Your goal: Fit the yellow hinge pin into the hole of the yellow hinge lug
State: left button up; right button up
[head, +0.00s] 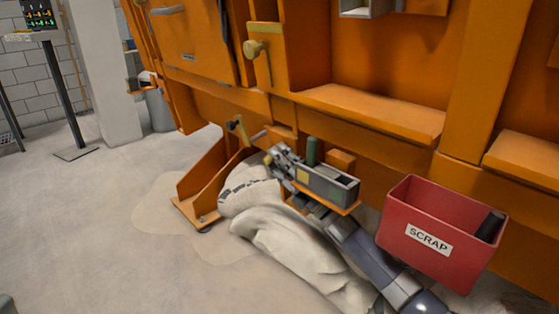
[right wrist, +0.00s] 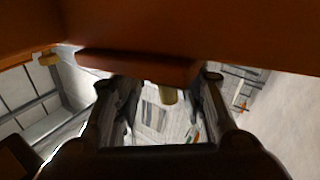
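My right gripper (head: 276,160) is below the orange machine, at the left end of a grey open box. In the right wrist view its two fingers (right wrist: 160,88) are spread apart. A short dull-yellow cylinder (right wrist: 168,95) shows between them beneath an orange block (right wrist: 140,66); I see no finger touching it. I cannot tell whether it is the hinge pin. In the head view a small dull-yellow part (head: 236,125) sits above and left of the gripper, with a grey rod beside it. I cannot clearly make out the hinge lug or its hole.
A red SCRAP bin (head: 405,247) stands right of my right arm. A pale sack (head: 285,245) lies below the gripper. A yellow knob (head: 254,48) juts from the machine.

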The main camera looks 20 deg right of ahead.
jog(key=shift+d+f, duration=0.2)
jog(key=v, duration=1.1)
jog(key=shift+s, duration=0.4)
